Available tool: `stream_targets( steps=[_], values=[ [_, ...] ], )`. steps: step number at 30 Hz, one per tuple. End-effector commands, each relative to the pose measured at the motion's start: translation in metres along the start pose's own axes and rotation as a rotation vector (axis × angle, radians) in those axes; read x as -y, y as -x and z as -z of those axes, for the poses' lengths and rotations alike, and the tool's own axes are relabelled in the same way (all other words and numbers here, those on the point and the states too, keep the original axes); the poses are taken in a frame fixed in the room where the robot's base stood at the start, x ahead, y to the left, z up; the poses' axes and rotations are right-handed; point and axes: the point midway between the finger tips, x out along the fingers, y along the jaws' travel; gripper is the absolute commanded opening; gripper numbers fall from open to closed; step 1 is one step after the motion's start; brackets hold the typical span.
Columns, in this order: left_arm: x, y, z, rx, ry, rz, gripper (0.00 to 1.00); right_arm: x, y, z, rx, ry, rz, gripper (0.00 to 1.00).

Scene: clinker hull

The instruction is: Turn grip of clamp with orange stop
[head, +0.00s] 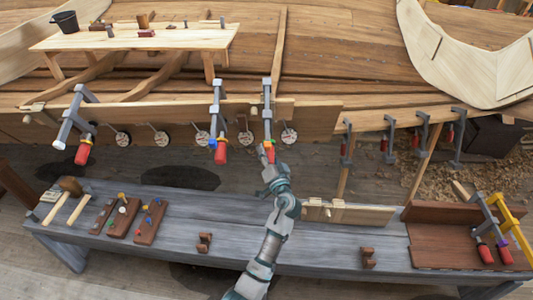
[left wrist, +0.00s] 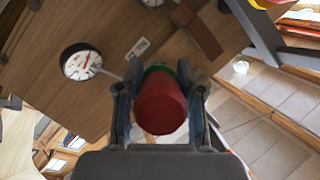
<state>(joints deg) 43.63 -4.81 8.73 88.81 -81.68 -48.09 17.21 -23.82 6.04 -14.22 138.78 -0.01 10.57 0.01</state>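Three grey clamps with red grips hang along the plank edge: a left clamp (head: 73,118), a middle clamp (head: 219,112) and a right clamp (head: 267,105). My left gripper (head: 270,163) is at the right clamp's red grip. In the left wrist view its fingers (left wrist: 163,105) stand on either side of a red grip (left wrist: 160,103) with a green collar (left wrist: 170,68) behind it. Whether they press on it is unclear. My right gripper is not in view.
Round dials (head: 289,137) hang along the plank; one shows in the left wrist view (left wrist: 81,62). Smaller clamps (head: 389,138) hang at right. The grey bench (head: 330,238) below holds a mallet (head: 70,186), small blocks and more clamps (head: 488,235).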

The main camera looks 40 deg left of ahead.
Motion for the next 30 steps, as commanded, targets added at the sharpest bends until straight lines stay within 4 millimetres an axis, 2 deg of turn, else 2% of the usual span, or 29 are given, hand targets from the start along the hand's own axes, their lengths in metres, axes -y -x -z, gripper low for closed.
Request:
stream_targets(
  steps=[1, 3, 12, 15, 17, 27, 30],
  values=[
    [-0.006, 0.003, -0.004, 0.005, -0.005, -0.011, 0.47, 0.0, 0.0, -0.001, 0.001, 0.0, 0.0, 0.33],
    [-0.006, 0.002, -0.004, 0.004, -0.004, -0.01, 0.64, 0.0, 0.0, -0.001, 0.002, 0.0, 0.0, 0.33],
    [-0.001, 0.001, -0.002, 0.001, 0.001, -0.004, 0.64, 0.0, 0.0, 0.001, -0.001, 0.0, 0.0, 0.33],
    [-0.002, 0.007, -0.002, 0.001, 0.001, -0.004, 0.64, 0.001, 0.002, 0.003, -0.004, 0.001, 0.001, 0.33],
    [-0.002, 0.015, -0.002, 0.001, 0.001, -0.006, 0.64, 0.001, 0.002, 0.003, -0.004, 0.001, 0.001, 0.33],
    [-0.004, 0.089, -0.002, 0.002, -0.001, -0.008, 0.64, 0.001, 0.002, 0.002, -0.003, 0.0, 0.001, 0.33],
    [-0.004, 0.105, -0.002, 0.002, -0.002, -0.007, 0.64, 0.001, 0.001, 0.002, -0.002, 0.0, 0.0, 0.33]
  ],
)
